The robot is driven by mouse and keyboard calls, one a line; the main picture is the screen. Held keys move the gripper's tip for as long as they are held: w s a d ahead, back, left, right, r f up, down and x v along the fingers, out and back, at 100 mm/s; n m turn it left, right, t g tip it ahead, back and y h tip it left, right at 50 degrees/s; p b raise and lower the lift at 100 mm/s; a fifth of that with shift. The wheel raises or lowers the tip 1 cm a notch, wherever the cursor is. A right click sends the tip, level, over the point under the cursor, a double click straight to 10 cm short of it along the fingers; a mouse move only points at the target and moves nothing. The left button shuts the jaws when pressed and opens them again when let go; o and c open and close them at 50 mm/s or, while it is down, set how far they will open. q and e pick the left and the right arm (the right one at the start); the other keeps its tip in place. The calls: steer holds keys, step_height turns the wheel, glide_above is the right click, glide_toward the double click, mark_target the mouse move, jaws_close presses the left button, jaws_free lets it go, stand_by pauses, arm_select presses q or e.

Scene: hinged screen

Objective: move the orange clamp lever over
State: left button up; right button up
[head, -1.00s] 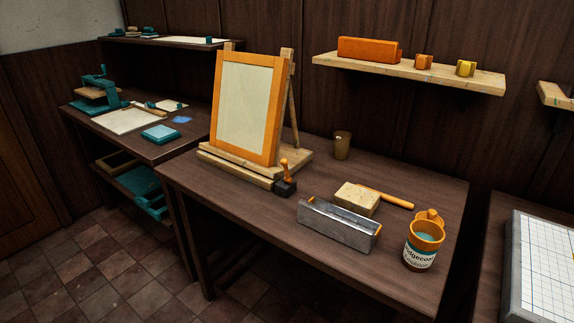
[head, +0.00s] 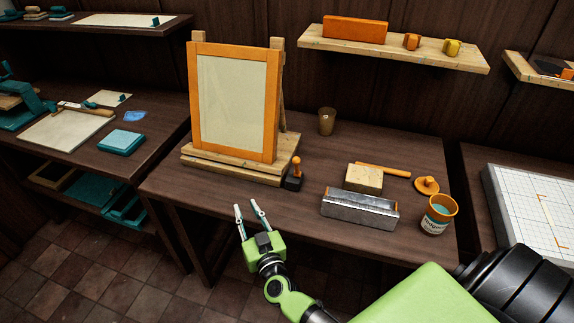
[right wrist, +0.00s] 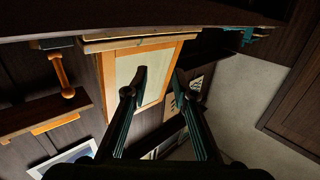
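The orange clamp lever (head: 296,166) stands roughly upright on a small black block (head: 293,183), at the right front corner of the wooden stand. The stand holds an orange-framed pale screen (head: 277,110), raised and leaning slightly back. My right gripper (head: 246,204) is open and empty, in front of the table's front edge, left of the lever and apart from it. In the right wrist view, the picture is upside down; the lever (right wrist: 62,76) hangs at the left, and the open fingers (right wrist: 160,80) show against the screen (right wrist: 150,76). My left gripper is not in view.
On the table stand a metal trough (head: 358,210), a pale block (head: 363,178), an orange stick (head: 383,170), an open jar (head: 437,216), an orange lid (head: 427,186) and a brown cup (head: 326,122). The table front between stand and trough is clear.

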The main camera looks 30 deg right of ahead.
steer(key=d+r+m+g+h+p, duration=0.1)
steer(key=d+r+m+h+p, duration=0.1)
steer(key=d+r+m+h, duration=0.5)
arm_select(q)
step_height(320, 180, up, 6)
steer(key=p, duration=0.3)
arm_select(e)
steer(key=g+h, duration=0.1)
steer(key=g, duration=0.6)
glide_toward(295, 163)
steer(key=w, duration=0.1)
steer(key=shift+m, duration=0.5)
steer(key=b+x, duration=0.5)
steer(key=x, duration=0.1)
steer(key=b+x, duration=0.3)
steer(key=shift+s+d+f+b, duration=0.3)
steer(key=shift+b, duration=0.05)
arm_select(q)
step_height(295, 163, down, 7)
steer(key=p, duration=0.1)
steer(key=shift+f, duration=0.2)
arm_select(e)
steer(key=shift+a+r, duration=0.15)
steer(key=shift+r, duration=0.15)
steer(key=c, duration=0.6)
